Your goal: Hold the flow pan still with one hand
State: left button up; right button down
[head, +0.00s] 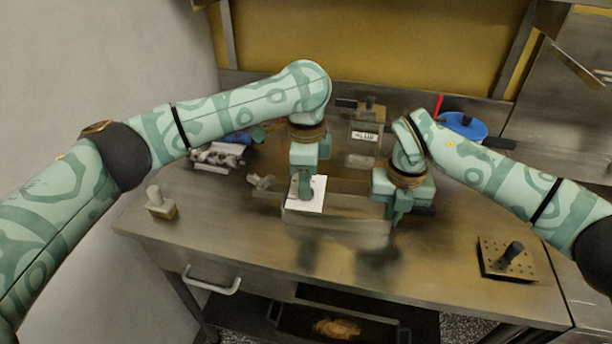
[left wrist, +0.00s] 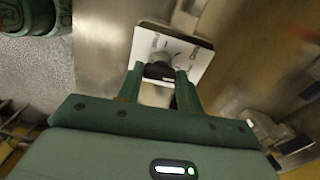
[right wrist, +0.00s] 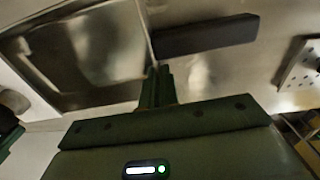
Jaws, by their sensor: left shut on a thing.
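A shallow metal pan, which looks like the flow pan (head: 345,222), lies on the steel bench and shows in the right wrist view (right wrist: 95,45). A dark bar (right wrist: 205,35) is beside its edge. My right gripper (right wrist: 158,72) points down with its fingers together at the pan's edge; I cannot tell whether the thin rim is between them. My right gripper (head: 398,217) is at the pan's right end in the head view. My left gripper (head: 305,197) is shut on a dark knob (left wrist: 158,71) over a white marked card (left wrist: 185,50).
A perforated plate with a black handle (head: 497,260) lies at the bench's right. A metal block with a knob (head: 161,208) is at the left. A blue container (head: 463,125) and a labelled box (head: 366,125) stand at the back. The front right bench is mostly clear.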

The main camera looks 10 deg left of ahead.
pick_arm(q)
jog(key=shift+m, duration=0.5)
pick_arm(e)
jog(key=shift+d, duration=0.1)
pick_arm(q)
jog(key=o, duration=1)
jog(key=shift+r, duration=0.1)
notch_tip(320, 180, up, 12)
pick_arm(e)
jog(key=c, duration=1.6)
grip_release()
